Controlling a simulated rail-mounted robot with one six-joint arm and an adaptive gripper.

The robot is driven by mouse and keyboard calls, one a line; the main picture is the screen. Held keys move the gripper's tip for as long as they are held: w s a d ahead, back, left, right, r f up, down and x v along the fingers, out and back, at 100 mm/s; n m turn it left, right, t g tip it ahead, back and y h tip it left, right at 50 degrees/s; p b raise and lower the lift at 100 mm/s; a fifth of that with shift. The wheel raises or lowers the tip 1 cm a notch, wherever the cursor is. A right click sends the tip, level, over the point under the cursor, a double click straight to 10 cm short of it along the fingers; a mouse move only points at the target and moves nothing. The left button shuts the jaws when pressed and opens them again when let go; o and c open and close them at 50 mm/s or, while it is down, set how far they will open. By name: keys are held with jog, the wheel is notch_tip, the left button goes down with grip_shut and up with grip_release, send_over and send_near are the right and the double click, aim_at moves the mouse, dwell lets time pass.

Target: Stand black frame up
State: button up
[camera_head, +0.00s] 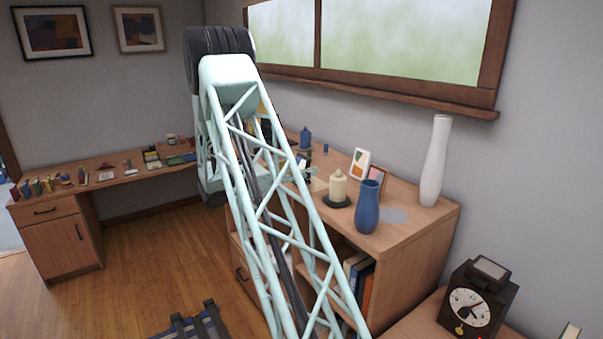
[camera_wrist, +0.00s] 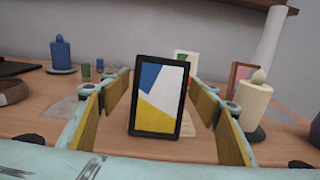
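The black frame (camera_wrist: 158,133), with a blue, white and yellow picture, is upright in the middle of the wrist view, its picture side facing the camera. Its lower edge appears to be at the wooden top; I cannot tell whether it touches. My gripper (camera_wrist: 160,88) is open, with one yellow-padded finger on each side of the frame. Gaps show between the frame and both fingers, at least in their nearer parts. In the head view my own arm covers most of the gripper area, and I cannot make out the black frame clearly there.
A cream candle (camera_wrist: 255,104) stands close beside the right finger. A white frame (camera_wrist: 185,58), a brown frame (camera_wrist: 236,72) and a white vase (camera_wrist: 271,42) stand behind. A blue candle (camera_wrist: 61,54) is at left. A blue vase (camera_head: 367,207) stands near the cabinet's front edge.

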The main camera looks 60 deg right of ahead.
aim_at(303, 158)
jog(key=c, duration=0.8)
jog(key=shift+r, duration=0.15)
jog(key=shift+c, duration=0.2)
jog(key=shift+r, duration=1.55)
jog(key=shift+s+a+r, duration=0.1)
jog(key=shift+s+a, duration=0.05)
jog(key=s+a+r, duration=0.1)
jog(key=s+a, duration=0.9)
jog(key=s, duration=0.1)
jog(key=shift+s+a+r, duration=0.2)
jog(key=shift+s+a, duration=0.05)
jog(key=shift+a, duration=0.05)
